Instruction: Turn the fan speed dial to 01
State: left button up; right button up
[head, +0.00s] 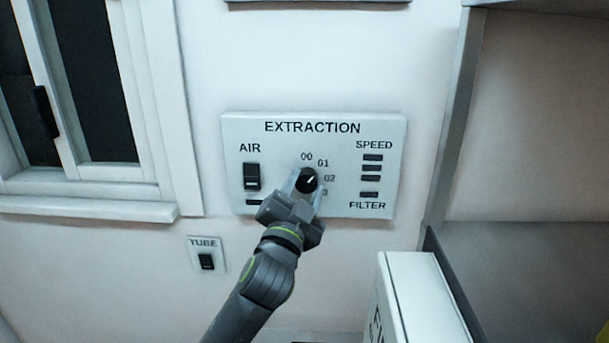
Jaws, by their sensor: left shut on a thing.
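The fan speed dial (307,181) is a round black knob with a white pointer line, in the middle of the EXTRACTION panel (237,132) in the head view. Labels 00, 01, 02 and a partly covered 3 curve around its top and right side. The white line points up and to the right, roughly toward 01. My left gripper (306,183) reaches up from below, its pale fingers on either side of the dial and shut on it. The gripper hides the dial's lower edge. My right gripper is not in view.
The panel also has an AIR rocker switch (252,176) at left and SPEED indicator bars (372,168) at right. A TUBE switch (207,261) is lower left. A window (150,90) stands left; a white box (425,300) and grey shelving (455,130) stand right.

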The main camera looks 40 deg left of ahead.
pick_arm(q)
jog(key=shift+r+m+h+p, duration=0.15)
jog(key=shift+m+h+p, duration=0.35)
jog(key=shift+m, duration=0.4)
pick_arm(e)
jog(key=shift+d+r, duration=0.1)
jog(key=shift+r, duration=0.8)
pick_arm(q)
jog(key=o, duration=1)
jog(key=shift+f, duration=0.25)
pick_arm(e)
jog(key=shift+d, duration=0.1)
